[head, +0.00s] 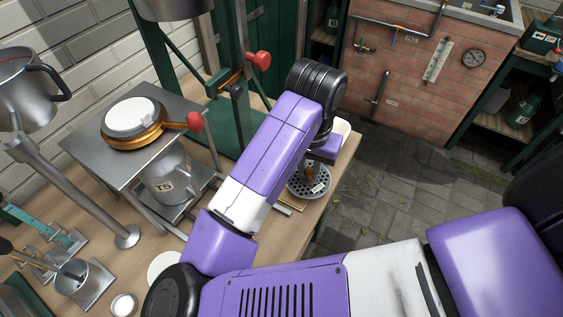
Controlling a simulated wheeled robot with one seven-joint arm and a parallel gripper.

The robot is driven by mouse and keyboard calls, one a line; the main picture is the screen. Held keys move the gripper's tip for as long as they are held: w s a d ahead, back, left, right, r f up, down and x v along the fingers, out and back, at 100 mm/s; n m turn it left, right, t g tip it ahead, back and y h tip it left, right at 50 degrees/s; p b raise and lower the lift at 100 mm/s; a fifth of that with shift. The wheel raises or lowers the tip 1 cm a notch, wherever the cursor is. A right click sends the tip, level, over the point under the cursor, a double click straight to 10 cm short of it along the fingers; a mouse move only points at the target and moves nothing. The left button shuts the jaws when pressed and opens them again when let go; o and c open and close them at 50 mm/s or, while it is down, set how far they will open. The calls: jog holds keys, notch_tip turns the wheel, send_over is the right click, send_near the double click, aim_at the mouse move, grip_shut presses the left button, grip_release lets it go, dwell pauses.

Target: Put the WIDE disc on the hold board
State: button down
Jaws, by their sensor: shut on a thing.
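A grey perforated disc (300,187) with a brown upright knob shows just past my forearm, near the right end of the wooden bench. My gripper (311,169) points down over it and is shut on its knob; the fingers are mostly hidden by my wrist. No second perforated disc shows for comparing width. A thin tan board edge (290,208) shows below the disc, mostly hidden by my arm; I cannot tell whether the disc touches it or whether it is the hold board.
A steel stand (90,150) carries a brass pan with a red-knobbed handle (160,130), above a can marked T5 (168,178). A green press column (235,120) stands behind my arm. Open paved floor lies to the right.

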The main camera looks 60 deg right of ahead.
jog(key=w, duration=0.7)
jog(key=shift+a+p, duration=0.15)
jog(key=shift+p, duration=0.2)
jog(key=shift+w+f, duration=0.2)
jog(key=shift+f, duration=1.55)
jog(key=shift+f, duration=0.2)
jog(key=c, duration=1.3)
grip_release()
jog(key=shift+r, duration=0.1)
